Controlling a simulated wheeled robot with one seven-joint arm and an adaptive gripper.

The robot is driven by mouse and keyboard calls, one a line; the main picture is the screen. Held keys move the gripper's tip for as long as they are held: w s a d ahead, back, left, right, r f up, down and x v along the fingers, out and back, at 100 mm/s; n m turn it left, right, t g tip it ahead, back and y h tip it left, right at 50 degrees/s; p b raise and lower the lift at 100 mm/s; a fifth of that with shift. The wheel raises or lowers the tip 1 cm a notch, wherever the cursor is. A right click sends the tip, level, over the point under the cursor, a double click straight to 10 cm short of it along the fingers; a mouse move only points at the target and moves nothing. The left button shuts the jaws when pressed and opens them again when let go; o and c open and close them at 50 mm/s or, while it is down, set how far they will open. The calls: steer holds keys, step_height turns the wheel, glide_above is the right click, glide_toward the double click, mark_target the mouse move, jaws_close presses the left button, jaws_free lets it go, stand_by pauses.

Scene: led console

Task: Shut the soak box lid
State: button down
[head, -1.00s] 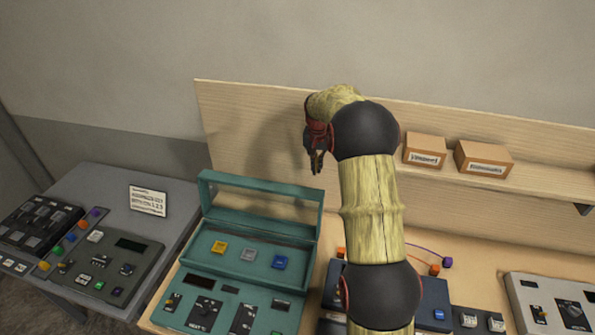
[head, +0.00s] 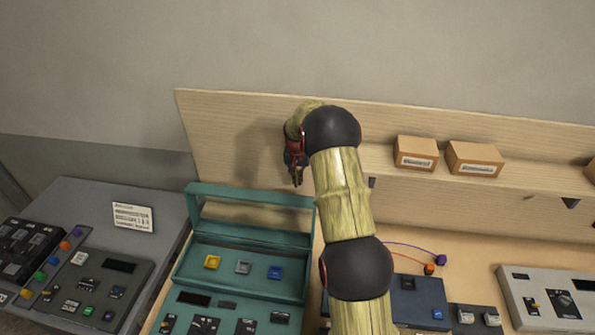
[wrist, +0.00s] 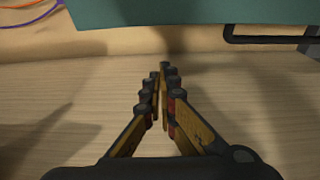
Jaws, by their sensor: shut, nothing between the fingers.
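The teal soak box (head: 183,272) stands on the bench with its lid (head: 250,198) up, a teal frame with a see-through middle, raised at the back edge. Inside the box are a yellow button (head: 212,262), a grey button (head: 243,268) and a blue button (head: 274,272). My gripper (head: 297,180) points down near the lid's top right corner, apparently behind it, in front of the wooden back panel. Its fingers (wrist: 165,72) are shut and empty in the wrist view. A teal surface (wrist: 190,14) fills the top of that view, clear of the fingertips.
A wooden shelf (head: 380,160) with small cardboard boxes (head: 415,153) runs along the back. A dark console (head: 95,275) sits at the left, and a pale console (head: 550,298) at the right. Purple and orange cables (head: 428,268) lie right of my arm.

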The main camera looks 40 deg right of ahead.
steer(key=s+a, duration=0.1)
steer(key=a+p, duration=0.1)
steer(key=s, duration=0.1)
steer(key=shift+s+a+r, duration=0.25)
steer(key=shift+s+a, duration=0.05)
steer(key=shift+a, duration=0.1)
steer(key=shift+s+a, duration=0.1)
steer(key=shift+s+a+r+t+h+b, duration=0.3)
steer(key=shift+s+a+b, duration=0.15)
steer(key=shift+b, duration=0.35)
